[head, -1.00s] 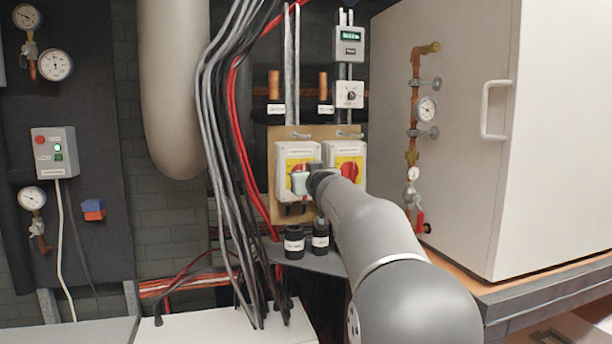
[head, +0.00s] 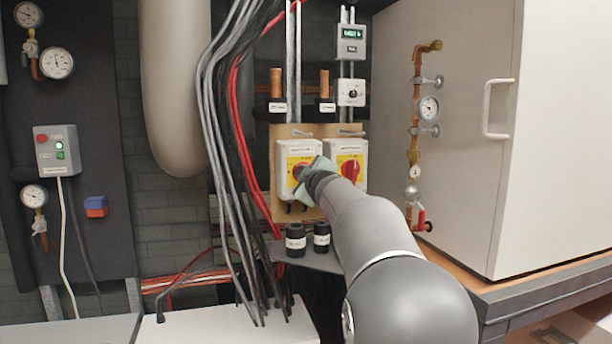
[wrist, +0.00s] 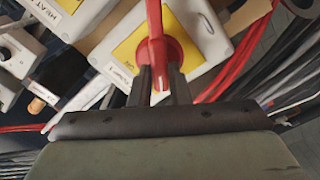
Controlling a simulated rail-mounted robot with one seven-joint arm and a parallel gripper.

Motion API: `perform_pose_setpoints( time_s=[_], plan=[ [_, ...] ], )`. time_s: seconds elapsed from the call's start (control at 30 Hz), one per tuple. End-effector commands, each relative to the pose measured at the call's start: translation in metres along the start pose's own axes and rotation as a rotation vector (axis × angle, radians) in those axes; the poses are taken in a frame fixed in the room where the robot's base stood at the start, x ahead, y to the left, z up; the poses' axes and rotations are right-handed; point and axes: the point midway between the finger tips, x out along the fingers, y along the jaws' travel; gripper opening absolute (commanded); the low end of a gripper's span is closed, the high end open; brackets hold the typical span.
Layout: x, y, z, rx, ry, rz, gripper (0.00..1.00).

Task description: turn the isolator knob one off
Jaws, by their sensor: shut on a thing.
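Two isolator boxes hang side by side on a wooden board, each with a yellow plate and red knob. My gripper (head: 310,174) is at the left isolator box (head: 283,160), and partly hides its red knob (head: 299,169). In the wrist view, my gripper (wrist: 160,84) is shut on the upright bar of this red knob (wrist: 155,35), one dark finger on each side. The yellow plate (wrist: 127,50) lies behind the knob, tilted in that view. The right isolator's red knob (head: 349,170) is apart from my gripper.
Black and red cables (head: 237,130) hang close on the left. Two black cylinders (head: 295,240) stand below the boxes. A white cabinet (head: 455,150) with copper pipework (head: 415,110) is on the right. A small grey controller (head: 351,93) sits above.

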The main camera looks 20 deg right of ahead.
Motion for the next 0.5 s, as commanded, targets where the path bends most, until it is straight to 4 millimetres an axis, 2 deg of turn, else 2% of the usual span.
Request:
perform_pose_setpoints(
  time_s=[0.5],
  plan=[
    [0.0001,-0.0038,0.0007,-0.441,0.001,0.0,0.0]
  ],
)
